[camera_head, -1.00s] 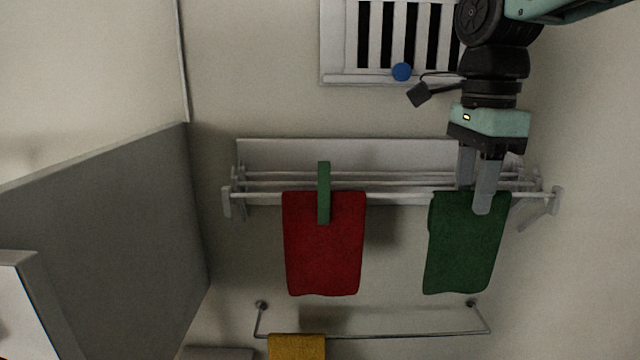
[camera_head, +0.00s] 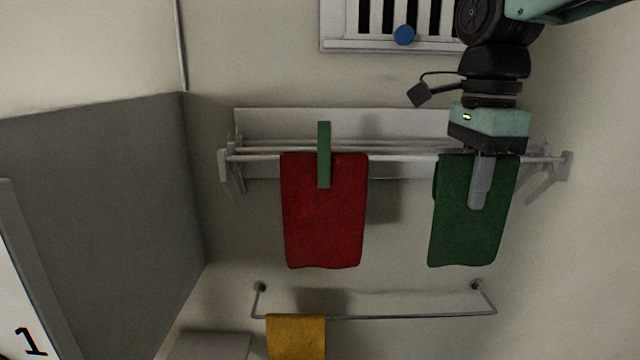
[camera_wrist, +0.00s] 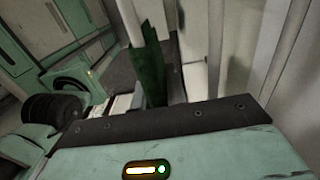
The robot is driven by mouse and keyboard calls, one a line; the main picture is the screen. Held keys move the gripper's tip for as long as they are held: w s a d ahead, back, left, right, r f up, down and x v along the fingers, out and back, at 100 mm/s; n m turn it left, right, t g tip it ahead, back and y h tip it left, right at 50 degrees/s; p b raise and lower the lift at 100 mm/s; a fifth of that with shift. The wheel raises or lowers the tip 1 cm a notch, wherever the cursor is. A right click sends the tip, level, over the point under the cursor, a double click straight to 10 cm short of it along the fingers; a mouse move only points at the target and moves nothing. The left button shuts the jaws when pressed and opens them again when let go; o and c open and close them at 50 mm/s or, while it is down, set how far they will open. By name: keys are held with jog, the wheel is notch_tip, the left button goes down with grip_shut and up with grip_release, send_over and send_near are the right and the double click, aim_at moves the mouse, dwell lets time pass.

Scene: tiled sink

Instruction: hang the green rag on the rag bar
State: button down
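The green rag (camera_head: 455,215) hangs at the front rail of the upper rack on the right, its top level with the rail. A fold shows behind its left edge. My gripper (camera_head: 479,195) points down over it. One finger lies in front of the rag; the other is hidden, seemingly behind it. The fingers appear to straddle the cloth, and I see no clear pinch.
A red rag (camera_head: 325,225) with a green strip (camera_head: 324,155) over it hangs on the upper rack (camera_head: 400,157). A grey panel (camera_head: 100,190) stands at left. A vent (camera_head: 390,40) is above. The lower bar is bare right of the yellow rag.

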jog(key=shift+r+p, duration=4.4)
jog(key=shift+r, duration=0.05)
jog(key=s, duration=0.9)
jog(key=shift+p, duration=0.4)
jog(key=shift+s+f, duration=0.1)
